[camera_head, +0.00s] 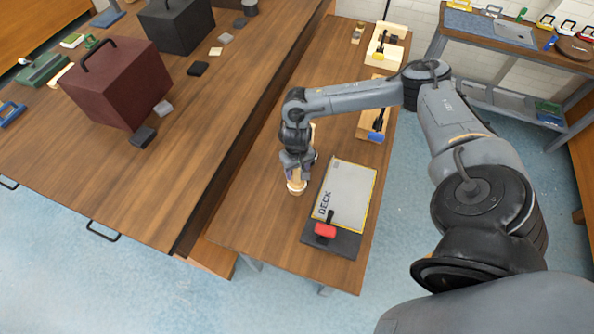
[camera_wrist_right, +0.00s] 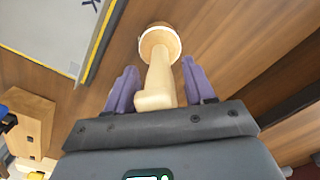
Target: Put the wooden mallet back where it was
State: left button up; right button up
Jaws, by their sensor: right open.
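The wooden mallet (camera_head: 296,188) stands or lies on the narrow workbench, left of the grey DECK board; my gripper hides part of it in the head view. In the right wrist view, the pale mallet (camera_wrist_right: 159,45) shows its round head beyond the fingertips and its handle running back between the fingers. My right gripper (camera_head: 298,163) is at the mallet. Its two purple fingers (camera_wrist_right: 160,83) are open, one on each side of the handle, with visible gaps. My left gripper is in neither view.
The DECK board (camera_head: 350,190) lies on a dark base, with a red-headed tool (camera_head: 325,230) at its near end. Wooden holders (camera_head: 385,48) stand farther along the bench. A larger table with a maroon box (camera_head: 118,82) and a black box (camera_head: 177,24) is at left.

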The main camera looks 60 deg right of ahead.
notch_tip(320, 180, up, 10)
jog(key=shift+p, duration=0.95)
jog(key=shift+r, duration=0.25)
jog(key=w+a+n+t+y, duration=0.2)
jog(key=a+n+t, duration=0.3)
jog(key=a, duration=1.2)
jog(key=w+a+n+t+y, duration=0.2)
jog(key=a+n, duration=0.4)
jog(key=a, duration=1)
jog(key=s+d+f+m+g+h, duration=0.1)
jog(key=s+d+f+g+h, duration=0.1)
jog(key=s+d, duration=0.8)
jog(key=s+g+h, duration=0.1)
jog(key=s, duration=0.3)
jog(key=shift+d+f+h, duration=0.25)
jog(key=shift+d+h, duration=0.1)
jog(key=shift+h, duration=0.05)
